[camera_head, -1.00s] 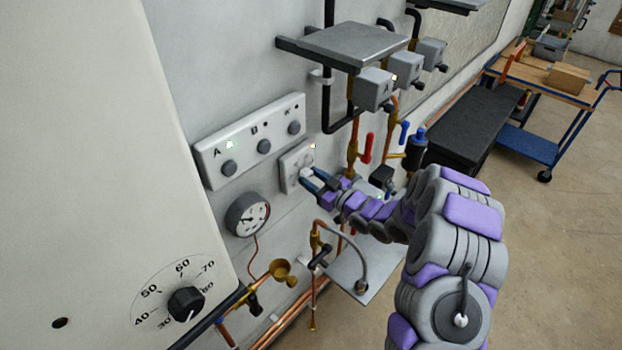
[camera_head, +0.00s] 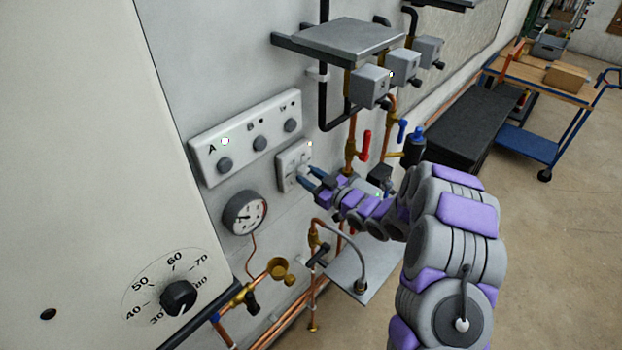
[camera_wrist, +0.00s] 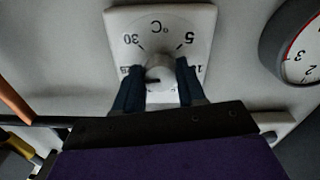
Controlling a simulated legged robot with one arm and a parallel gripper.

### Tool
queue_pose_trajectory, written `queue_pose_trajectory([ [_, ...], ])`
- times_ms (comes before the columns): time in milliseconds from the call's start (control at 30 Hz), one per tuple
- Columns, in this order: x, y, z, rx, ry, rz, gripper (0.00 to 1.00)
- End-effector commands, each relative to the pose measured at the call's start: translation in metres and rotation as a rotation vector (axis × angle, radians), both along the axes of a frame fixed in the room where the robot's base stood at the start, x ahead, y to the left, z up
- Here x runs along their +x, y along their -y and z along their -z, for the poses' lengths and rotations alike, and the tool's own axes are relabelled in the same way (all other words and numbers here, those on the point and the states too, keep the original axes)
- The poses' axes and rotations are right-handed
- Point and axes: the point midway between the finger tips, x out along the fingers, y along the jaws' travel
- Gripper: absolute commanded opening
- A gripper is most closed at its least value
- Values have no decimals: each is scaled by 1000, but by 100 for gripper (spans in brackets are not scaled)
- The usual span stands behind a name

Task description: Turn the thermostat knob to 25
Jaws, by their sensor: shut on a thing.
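The thermostat is a small white plate (camera_head: 286,159) on the wall, below the panel with three knobs. In the wrist view it appears upside down, with the plate (camera_wrist: 125,25) showing °C, 30 and 5. Its pale round knob (camera_wrist: 160,66) sits at the centre, with a dark mark low on its left side. My gripper (camera_head: 305,177) reaches it from the right. In the wrist view, the gripper's (camera_wrist: 160,84) dark blue fingers are shut on the knob, one on each side. The fingers partly cover the lower numbers, so the exact setting is hard to read.
A white panel (camera_head: 204,151) with three grey knobs is just above. A round gauge (camera_head: 243,212) hangs below left, and a large black dial (camera_head: 179,297) sits on the white casing. Red-handled (camera_head: 365,144) and blue-handled pipe valves and a grey shelf (camera_head: 338,40) crowd the right side.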

Motion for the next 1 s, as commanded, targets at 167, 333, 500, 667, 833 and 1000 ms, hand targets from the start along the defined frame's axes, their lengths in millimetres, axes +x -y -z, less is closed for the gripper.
queue_pose_trajectory([
  [167, 2, 1, -3, 3, 6, 4, 49],
  [333, 0, 2, -3, 3, 5, 2, 65],
  [500, -2, 2, -3, 2, 4, 1, 65],
  [667, -4, 6, -3, 3, 3, 1, 65],
  [833, -15, 21, -2, 2, 2, 6, 65],
  [1000, -34, 43, -2, -1, 3, 5, 65],
])
